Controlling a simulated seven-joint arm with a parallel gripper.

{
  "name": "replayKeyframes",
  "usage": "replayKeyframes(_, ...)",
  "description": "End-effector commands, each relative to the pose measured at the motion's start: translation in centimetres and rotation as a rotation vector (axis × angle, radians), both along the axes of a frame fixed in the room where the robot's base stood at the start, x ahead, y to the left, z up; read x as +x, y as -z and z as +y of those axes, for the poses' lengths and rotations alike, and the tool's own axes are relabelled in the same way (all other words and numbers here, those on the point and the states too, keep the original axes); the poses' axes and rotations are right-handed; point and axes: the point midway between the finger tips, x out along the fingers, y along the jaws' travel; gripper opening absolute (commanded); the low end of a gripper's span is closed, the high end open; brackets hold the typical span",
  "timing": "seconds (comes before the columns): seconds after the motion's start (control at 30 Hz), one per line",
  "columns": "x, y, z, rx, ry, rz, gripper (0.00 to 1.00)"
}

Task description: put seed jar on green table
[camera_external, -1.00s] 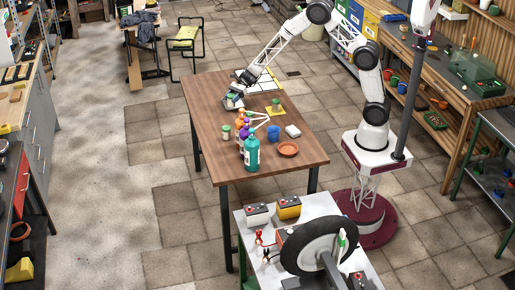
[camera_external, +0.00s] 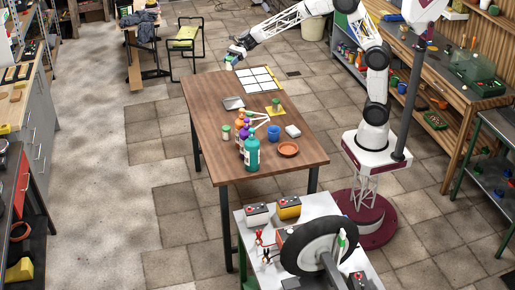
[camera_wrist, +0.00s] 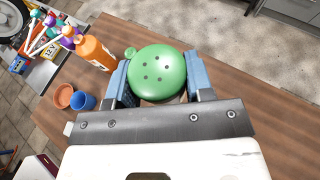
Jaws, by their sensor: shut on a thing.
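My gripper (camera_external: 236,54) is shut on the seed jar (camera_external: 231,62), held above the far left end of the brown wooden table (camera_external: 200,92). In the wrist view my gripper (camera_wrist: 158,80) has its blue fingers on both sides of the jar's round green lid (camera_wrist: 157,72) with small dark holes. The lid hides most of the jar's body. No tabletop looks plainly green.
A grey tray (camera_external: 234,103) and a white grid panel (camera_external: 257,79) lie on the wooden table. A wheel (camera_external: 312,250) rises from the front table.

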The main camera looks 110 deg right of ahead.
Motion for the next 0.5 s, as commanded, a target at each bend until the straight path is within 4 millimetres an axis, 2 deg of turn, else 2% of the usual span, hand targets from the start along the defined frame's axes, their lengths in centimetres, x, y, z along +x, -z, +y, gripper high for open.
replayKeyframes(0.07, 0.0, -1.9, 0.0, -0.002, 0.000, -0.003, 0.24)
replayKeyframes(0.37, 0.7, -2.1, 6.1, 0.000, -0.071, 0.000, 0.24)
replayKeyframes(0.5, 1.0, -2.3, 9.9, 0.000, -0.116, 0.000, 0.24)
